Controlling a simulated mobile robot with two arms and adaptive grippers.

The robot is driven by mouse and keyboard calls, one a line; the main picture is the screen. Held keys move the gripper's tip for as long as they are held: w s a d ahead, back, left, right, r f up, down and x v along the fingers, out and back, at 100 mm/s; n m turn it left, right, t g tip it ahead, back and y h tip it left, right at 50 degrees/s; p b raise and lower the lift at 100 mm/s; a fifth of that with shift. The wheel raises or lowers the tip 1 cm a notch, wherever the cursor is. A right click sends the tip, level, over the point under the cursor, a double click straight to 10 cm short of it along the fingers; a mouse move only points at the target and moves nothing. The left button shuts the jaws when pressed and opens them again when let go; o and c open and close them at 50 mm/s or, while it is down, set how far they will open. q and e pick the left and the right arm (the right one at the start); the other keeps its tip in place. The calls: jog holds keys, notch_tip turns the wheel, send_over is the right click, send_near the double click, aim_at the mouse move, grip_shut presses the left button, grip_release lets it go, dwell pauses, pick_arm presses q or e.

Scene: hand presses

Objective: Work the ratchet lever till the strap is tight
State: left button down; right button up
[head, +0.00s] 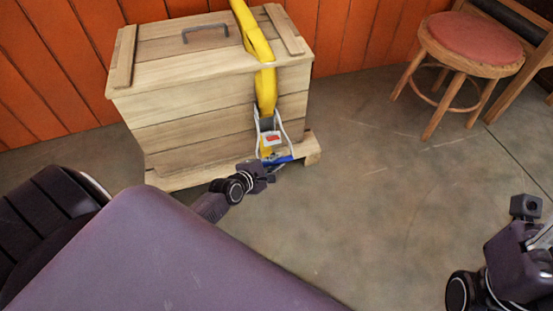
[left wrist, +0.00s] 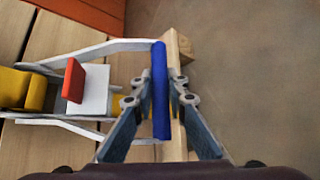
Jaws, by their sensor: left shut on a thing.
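The ratchet (head: 269,139) hangs on the front of a wooden crate (head: 160,133), on a yellow strap (head: 258,48) that runs over the lid. Its lever has two pale metal side arms and a blue handle bar (left wrist: 161,90), which is low, near the crate's base. A red tab (left wrist: 73,80) shows between the side arms. My left gripper (left wrist: 162,103) is shut on the blue bar, with one finger on each side of it. In the head view the left gripper (head: 268,170) is at the lever's lower end. My right gripper (head: 526,215) is at the right edge, partly cut off, away from the crate.
The crate stands on a pallet-like wooden base (head: 311,150) against an orange plank wall (head: 345,35). A stool with a red seat (head: 472,40) stands at the upper right beside another wooden piece of furniture. The grey floor (head: 370,170) between is clear.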

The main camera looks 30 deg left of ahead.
pick_arm(q)
jog(key=shift+f, duration=0.1)
jog(key=c, duration=1.9)
grip_release()
jog(key=shift+s, duration=0.1)
jog(key=v, duration=1.2)
